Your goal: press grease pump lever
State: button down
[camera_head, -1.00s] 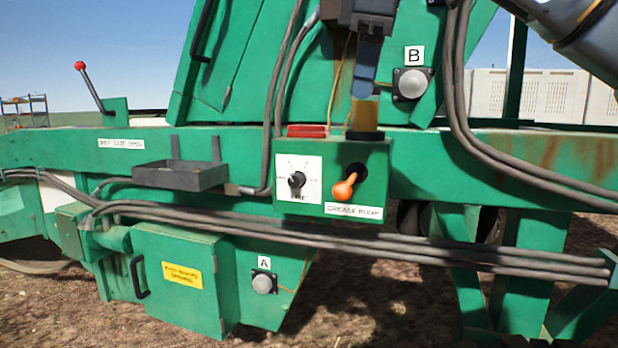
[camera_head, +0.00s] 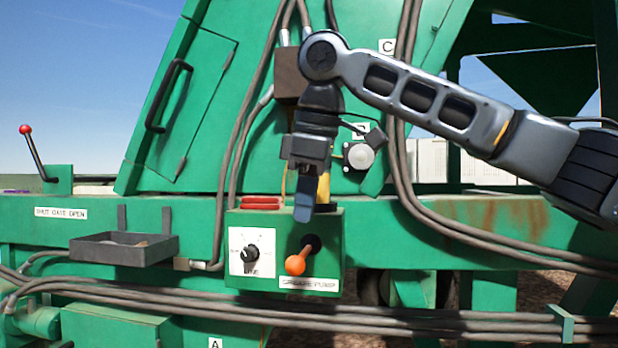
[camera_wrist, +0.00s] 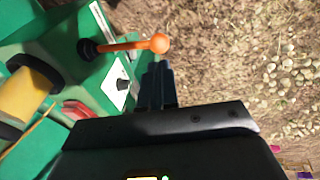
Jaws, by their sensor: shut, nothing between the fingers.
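The grease pump lever (camera_head: 296,264) is a short orange lever with a rounded knob. It sticks out of a dark round hole in the green box (camera_head: 334,225), above a label reading GREASE PUMP. My gripper (camera_head: 303,216) is shut and empty, pointing down just above the lever. In the head view its blue-grey fingertips overlap the box's upper part. In the wrist view the lever (camera_wrist: 130,45) runs from a black collar to its orange ball, and my fingertips (camera_wrist: 156,68) are close to the ball with a small visible gap. No contact shows.
A dial (camera_head: 251,253) and red blocks (camera_head: 261,203) are on the same box. A yellow cylinder (camera_head: 323,187) stands behind my gripper. A dark tray (camera_head: 122,250) is to the left. Cables (camera_head: 420,200) hang at the right and run below. Ground in front is open.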

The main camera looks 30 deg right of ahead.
aim_at(296, 256)
jog(key=shift+x, duration=3.1)
